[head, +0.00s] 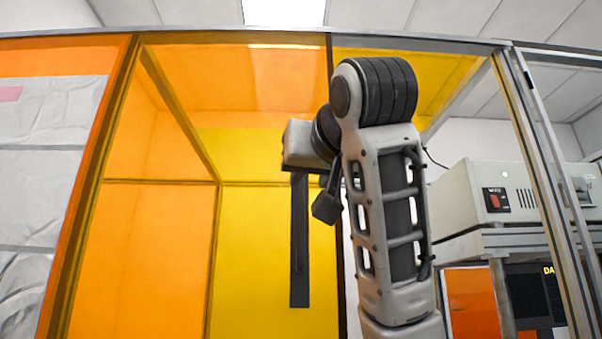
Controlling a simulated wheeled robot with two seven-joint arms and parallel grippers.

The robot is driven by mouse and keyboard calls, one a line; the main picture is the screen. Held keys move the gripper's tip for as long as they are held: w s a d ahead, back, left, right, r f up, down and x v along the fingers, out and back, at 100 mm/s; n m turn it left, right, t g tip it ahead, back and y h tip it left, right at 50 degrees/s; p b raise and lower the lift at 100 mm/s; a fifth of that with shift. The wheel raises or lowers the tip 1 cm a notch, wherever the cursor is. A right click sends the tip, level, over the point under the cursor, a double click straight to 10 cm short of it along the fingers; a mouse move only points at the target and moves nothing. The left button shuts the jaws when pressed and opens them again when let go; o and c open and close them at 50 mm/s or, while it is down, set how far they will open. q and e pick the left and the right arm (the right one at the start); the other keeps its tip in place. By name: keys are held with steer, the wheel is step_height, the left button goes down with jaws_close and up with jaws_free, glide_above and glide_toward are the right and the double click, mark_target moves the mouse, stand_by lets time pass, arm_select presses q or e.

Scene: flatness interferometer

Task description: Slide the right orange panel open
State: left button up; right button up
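The orange panel with a handle (255,85) fills the middle of the enclosure front. Its right edge is a dark upright strip just behind my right arm. A dark vertical handle bar (300,250) hangs near that edge. My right gripper (325,208) is at the upper part of the handle, its pale body overlapping the bar's top. Its fingers are small, dark and partly hidden, so I cannot tell whether they are open or touch the bar. To the right of the panel edge, the room shows in plain colours, without an orange tint. My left gripper is out of view.
A metal frame post (550,170) stands at the right of the enclosure. A beige instrument box (515,195) with a red switch sits on a rack behind, above an orange part (472,303) and a dark screen (535,295). Wrinkled pale sheets (45,170) are at the far left.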

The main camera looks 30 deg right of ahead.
mark_target(301, 191)
steer(key=x, duration=0.7)
steer(key=shift+w+d+f+p, duration=0.1)
steer(key=shift+w+f+p, duration=0.1)
steer(key=shift+p, duration=0.2)
jaws_close()
